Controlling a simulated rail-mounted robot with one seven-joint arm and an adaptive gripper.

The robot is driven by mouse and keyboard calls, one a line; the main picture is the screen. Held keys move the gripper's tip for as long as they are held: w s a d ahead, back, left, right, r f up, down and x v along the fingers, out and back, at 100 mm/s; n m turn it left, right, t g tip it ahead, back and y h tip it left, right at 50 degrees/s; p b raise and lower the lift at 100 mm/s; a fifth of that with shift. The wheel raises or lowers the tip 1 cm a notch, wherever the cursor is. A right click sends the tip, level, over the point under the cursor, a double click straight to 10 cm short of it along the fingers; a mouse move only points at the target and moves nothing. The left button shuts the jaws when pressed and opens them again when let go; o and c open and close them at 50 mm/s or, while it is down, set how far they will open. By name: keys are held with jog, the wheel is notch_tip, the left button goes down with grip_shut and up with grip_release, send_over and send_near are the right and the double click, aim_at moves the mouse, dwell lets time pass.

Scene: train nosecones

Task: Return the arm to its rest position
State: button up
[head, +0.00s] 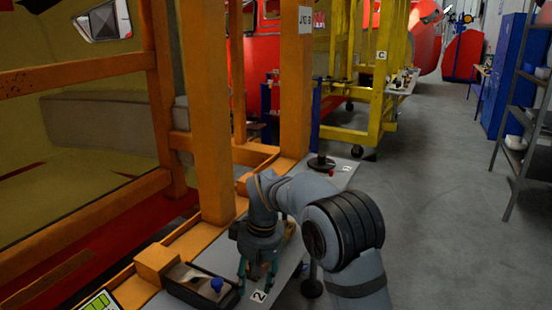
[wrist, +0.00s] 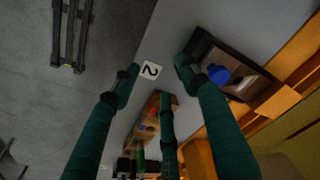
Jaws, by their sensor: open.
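My arm (head: 345,235) reaches from the lower right over a grey shelf along the orange frame. My gripper (head: 258,280) points down above the shelf, close to a white label with a 2 (head: 258,296). In the wrist view my gripper (wrist: 156,72) has its green fingers spread apart with nothing between them. The label also shows there (wrist: 150,70), beyond the fingertips. A dark tray (head: 183,292) lies left of the gripper, holding a blue-knobbed object (head: 216,285). In the wrist view the tray (wrist: 200,42) is beside the right finger; contact cannot be told.
Orange posts (head: 207,110) and beams stand close left of the arm. A black round-based stand (head: 321,163) is on the shelf farther back. A yellow frame (head: 385,70) stands beyond. The grey floor (head: 440,200) at right is open, up to a metal rack (head: 520,130).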

jog(key=shift+w+d+f+m, duration=0.3)
jog(key=shift+w+d, duration=0.1)
